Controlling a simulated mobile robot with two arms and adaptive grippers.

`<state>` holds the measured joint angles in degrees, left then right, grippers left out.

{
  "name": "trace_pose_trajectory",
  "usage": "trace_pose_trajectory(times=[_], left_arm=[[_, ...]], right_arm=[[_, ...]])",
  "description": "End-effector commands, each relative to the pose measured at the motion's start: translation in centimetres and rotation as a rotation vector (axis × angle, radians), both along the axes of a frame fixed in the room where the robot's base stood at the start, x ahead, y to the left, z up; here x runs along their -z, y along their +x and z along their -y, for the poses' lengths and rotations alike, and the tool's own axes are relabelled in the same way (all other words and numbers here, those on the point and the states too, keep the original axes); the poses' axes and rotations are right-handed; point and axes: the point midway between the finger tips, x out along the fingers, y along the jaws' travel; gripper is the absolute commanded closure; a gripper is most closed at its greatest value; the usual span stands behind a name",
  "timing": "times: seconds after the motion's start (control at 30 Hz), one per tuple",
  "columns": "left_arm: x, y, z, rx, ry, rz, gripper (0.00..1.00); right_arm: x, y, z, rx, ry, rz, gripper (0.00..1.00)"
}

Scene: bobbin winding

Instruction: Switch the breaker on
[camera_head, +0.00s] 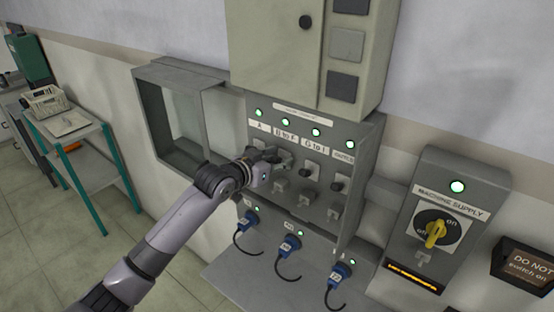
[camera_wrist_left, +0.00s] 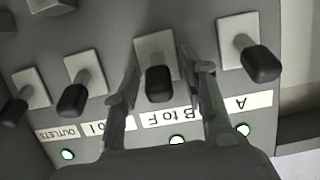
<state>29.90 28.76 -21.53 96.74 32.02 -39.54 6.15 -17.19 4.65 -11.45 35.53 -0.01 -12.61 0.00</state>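The breaker panel (camera_head: 365,150) is a grey open box on the wall with a row of black-handled levers labelled A, B to F, G to I and OUTLETS. My left gripper (camera_head: 282,158) is at the B to F lever in the head view and hides much of it. In the left wrist view, which shows the labels upside down, the open fingers of the left gripper (camera_wrist_left: 163,72) stand either side of the B to F lever (camera_wrist_left: 159,84), with gaps visible. The A lever (camera_wrist_left: 260,63) is right of the fingers there. My right gripper is out of view.
Green lamps (camera_head: 287,122) glow above the levers. Blue plugs (camera_head: 290,246) with black cables hang below. A machine supply box (camera_head: 457,215) with a yellow rotary switch is at right. An open grey cabinet frame (camera_head: 140,110) is left; a shelf trolley (camera_head: 88,165) stands further left.

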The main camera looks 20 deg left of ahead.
Motion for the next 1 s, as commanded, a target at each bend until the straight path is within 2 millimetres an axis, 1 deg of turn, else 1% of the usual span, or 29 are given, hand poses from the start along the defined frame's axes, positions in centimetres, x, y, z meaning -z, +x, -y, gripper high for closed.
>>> trace_pose_trajectory(times=[0.27,0.37,0.47,0.7,0.8,0.9,1.0], left_arm=[[0.0,-0.1,0.0,0.000,0.000,0.000,0.60],[-0.2,-0.7,-0.3,0.000,0.001,0.000,0.60],[-0.6,-2.0,-0.8,0.001,0.001,0.002,0.60],[-1.9,-6.8,-2.5,0.000,0.003,0.000,0.60],[-2.5,-8.5,-3.1,0.002,0.004,0.000,0.60],[-2.8,-9.7,-3.6,-0.001,0.002,-0.001,0.60],[-3.1,-10.5,-3.8,0.000,0.001,-0.001,0.60]], right_arm=[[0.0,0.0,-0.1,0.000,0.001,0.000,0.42],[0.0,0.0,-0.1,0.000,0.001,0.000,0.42],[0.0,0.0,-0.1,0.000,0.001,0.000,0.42],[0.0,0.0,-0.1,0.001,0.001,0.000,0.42],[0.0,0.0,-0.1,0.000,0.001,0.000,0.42],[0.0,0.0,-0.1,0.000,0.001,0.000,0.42],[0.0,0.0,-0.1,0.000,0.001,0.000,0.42]])
